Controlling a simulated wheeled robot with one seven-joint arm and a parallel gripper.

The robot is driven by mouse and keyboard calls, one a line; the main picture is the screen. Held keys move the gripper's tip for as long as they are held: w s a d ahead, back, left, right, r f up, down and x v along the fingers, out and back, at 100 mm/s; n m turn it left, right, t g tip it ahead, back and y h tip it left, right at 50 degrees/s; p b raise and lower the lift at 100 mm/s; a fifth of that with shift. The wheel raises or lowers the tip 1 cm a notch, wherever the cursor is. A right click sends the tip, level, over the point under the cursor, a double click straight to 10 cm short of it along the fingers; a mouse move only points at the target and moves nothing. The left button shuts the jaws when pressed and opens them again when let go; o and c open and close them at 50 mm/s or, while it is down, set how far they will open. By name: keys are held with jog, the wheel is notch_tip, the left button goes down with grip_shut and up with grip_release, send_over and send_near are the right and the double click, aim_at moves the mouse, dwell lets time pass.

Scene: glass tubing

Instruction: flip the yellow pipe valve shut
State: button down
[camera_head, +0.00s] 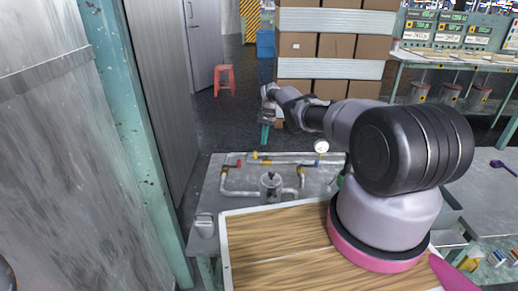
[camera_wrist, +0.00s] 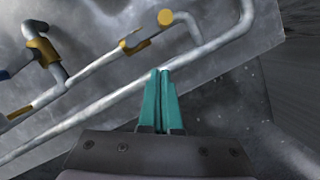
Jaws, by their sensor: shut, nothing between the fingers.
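The yellow valve handle (camera_wrist: 165,17) shows end-on at the top of the wrist view, beside a brass-coloured fitting (camera_wrist: 135,43) on a grey pipe. In the head view the yellow handle (camera_head: 255,155) is small, near the far edge of the pipe table. My gripper (camera_wrist: 166,74) has its teal fingers together with nothing between them. They appear below the handle in the wrist view, apart from it, overlapping the nearest pipe in the picture. In the head view my gripper (camera_head: 265,143) points down just above and beyond the handle. Contact with the pipe cannot be told.
Red-handled (camera_head: 238,163) and blue-handled (camera_head: 318,162) valves stand on the same pipework. A round fixture (camera_head: 270,182) stands in the middle of the grey table (camera_head: 212,185). Stacked cartons (camera_head: 315,45) and a red stool (camera_head: 224,78) are behind. Open floor lies beyond the table.

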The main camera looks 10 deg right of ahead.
jog(key=shift+s+a+f, duration=0.65)
jog(key=shift+s+a, duration=0.2)
jog(key=shift+s+a+f, duration=0.65)
jog(key=shift+s+a, duration=0.15)
jog(key=shift+d, duration=0.15)
